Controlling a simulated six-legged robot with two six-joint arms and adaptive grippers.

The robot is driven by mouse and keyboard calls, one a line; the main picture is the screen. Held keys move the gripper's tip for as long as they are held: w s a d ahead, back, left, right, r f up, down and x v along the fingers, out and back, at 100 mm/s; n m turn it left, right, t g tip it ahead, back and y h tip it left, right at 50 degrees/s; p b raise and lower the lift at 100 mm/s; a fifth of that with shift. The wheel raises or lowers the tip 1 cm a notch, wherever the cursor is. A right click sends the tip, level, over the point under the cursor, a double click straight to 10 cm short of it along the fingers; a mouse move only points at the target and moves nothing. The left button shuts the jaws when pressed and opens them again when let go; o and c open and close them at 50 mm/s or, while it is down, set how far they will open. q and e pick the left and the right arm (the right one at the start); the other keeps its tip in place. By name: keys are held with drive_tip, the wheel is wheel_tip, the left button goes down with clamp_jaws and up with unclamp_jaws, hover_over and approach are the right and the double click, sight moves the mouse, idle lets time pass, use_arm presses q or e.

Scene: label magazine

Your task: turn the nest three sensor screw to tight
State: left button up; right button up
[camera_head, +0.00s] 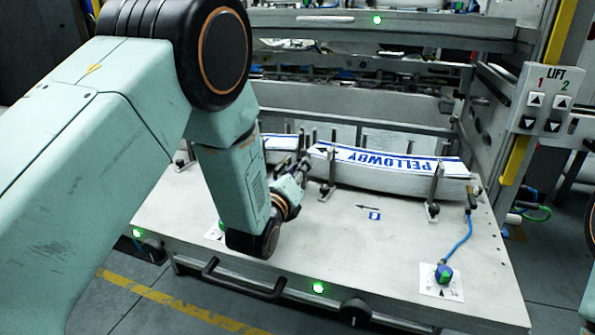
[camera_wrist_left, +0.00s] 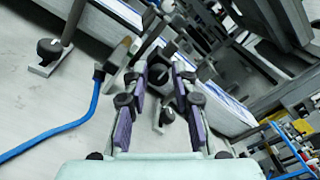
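My left gripper (camera_head: 303,168) reaches in from the left, low over the pale tabletop, beside the posts at the left end of the label stack. In the left wrist view its two purple-padded fingers (camera_wrist_left: 161,72) stand apart with a gap between them. A small dark block (camera_wrist_left: 160,75) shows between the fingertips; I cannot tell whether they touch it or whether it is the sensor screw. A foot with a black knob (camera_wrist_left: 166,116) shows beyond, through the gap. No screw marked as nest three can be read. My right gripper is not seen.
A stack of PELLOWBY labels (camera_head: 385,172) lies between upright posts; another stack (camera_head: 281,142) lies left of it. The lift panel (camera_head: 543,100) stands at right.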

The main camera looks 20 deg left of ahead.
use_arm(q)
clamp_jaws()
drive_tip(key=shift+a+n, duration=0.1)
drive_tip(key=shift+n, duration=0.7)
drive_tip(key=shift+o, duration=1.1)
unclamp_jaws()
drive_tip(key=shift+s, duration=0.1)
drive_tip(key=s, duration=1.2)
drive_tip(key=shift+a, duration=0.2)
